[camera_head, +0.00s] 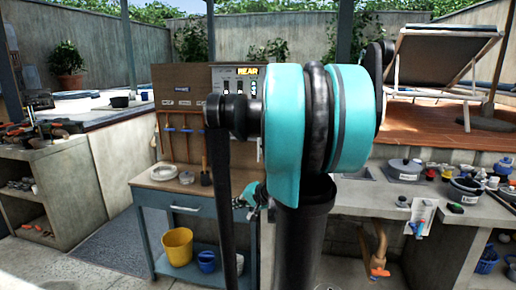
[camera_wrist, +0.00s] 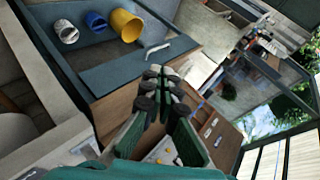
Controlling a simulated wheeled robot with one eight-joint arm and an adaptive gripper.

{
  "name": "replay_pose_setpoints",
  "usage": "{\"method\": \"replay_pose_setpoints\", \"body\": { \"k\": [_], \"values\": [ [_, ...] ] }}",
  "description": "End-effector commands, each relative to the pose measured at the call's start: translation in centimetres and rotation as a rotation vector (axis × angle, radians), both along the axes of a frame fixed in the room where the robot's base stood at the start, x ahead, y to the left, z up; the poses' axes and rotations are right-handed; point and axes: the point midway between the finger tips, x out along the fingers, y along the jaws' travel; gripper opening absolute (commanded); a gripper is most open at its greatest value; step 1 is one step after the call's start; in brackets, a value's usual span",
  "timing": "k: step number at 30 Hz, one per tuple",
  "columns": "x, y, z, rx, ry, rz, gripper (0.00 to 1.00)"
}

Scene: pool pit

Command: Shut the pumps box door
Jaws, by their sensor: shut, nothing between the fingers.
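I cannot make out a pumps box door for certain in either view. In the head view a pale panel marked REAR (camera_head: 235,72) with small dark switches stands at the top right of the brown tool board; my teal and black arm hides part of it. In the wrist view my gripper (camera_wrist: 162,82) has its dark fingertips drawn together, with nothing held. A white surface with small yellow spots (camera_wrist: 162,152) shows between the green fingers; I cannot tell what it is. The fingertips appear in front of the workbench and board.
A blue workbench (camera_head: 184,224) with a drawer stands at centre left, with a yellow bucket (camera_head: 178,247) and a blue bucket (camera_head: 206,261) on its shelf. A stone counter (camera_head: 450,232) with pots is at right. Paved floor shows at lower left.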

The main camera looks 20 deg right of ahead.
Motion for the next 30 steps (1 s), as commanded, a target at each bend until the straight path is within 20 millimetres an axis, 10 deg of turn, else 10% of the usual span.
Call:
{"method": "replay_pose_setpoints", "body": {
  "k": [6, 13, 30],
  "values": [
    [6.2, -9.6, 7.3, 0.291, -0.189, -0.212, 0.0],
    [8.3, -19.4, 13.2, 0.514, -0.373, -0.371, 0.0],
    [14.8, -19.4, 14.3, 0.556, -0.408, -0.391, 0.0]
  ]
}}
